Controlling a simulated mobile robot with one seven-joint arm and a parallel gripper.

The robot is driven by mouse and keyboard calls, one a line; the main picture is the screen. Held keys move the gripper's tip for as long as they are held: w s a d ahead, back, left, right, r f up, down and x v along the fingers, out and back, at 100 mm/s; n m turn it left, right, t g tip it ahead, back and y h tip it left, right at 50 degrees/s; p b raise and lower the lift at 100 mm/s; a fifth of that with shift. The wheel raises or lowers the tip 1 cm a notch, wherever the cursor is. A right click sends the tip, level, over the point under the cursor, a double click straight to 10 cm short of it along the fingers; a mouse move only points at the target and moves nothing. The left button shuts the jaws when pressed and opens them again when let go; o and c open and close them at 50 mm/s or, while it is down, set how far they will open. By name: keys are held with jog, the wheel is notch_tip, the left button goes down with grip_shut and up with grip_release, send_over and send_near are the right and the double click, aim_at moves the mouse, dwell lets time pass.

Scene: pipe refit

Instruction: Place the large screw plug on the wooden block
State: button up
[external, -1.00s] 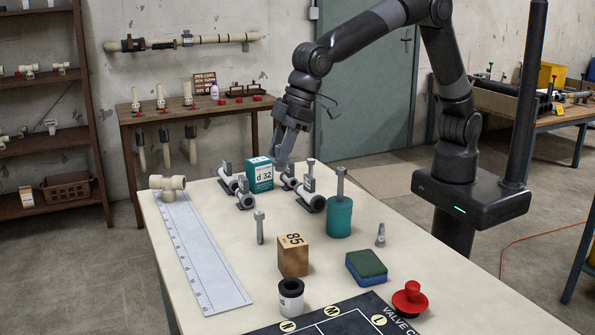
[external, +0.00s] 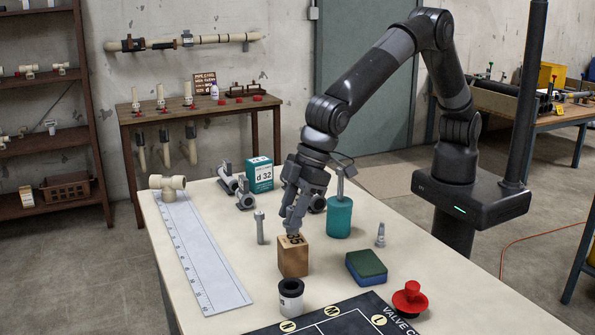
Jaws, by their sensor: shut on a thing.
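The gripper is shut on a grey piece, apparently the large screw plug, which is mostly hidden by the fingers. I cannot tell whether this piece touches the block. A grey screw plug (external: 260,228) stands left of the block, and a smaller one (external: 380,236) stands to the right.
A teal cylinder (external: 339,220) with a grey bolt stands behind right of the block. A green-blue sponge (external: 366,268), a black-topped white cup (external: 291,298) and a red knob (external: 410,300) are nearby. A teal d 32 box (external: 260,175) and pipe fittings stand behind. A ruler (external: 200,250) lies left.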

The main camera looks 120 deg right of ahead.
jog(key=shift+f, duration=0.75)
jog(key=shift+f, duration=0.1)
jog(key=o, duration=1)
jog(key=shift+c, duration=0.2)
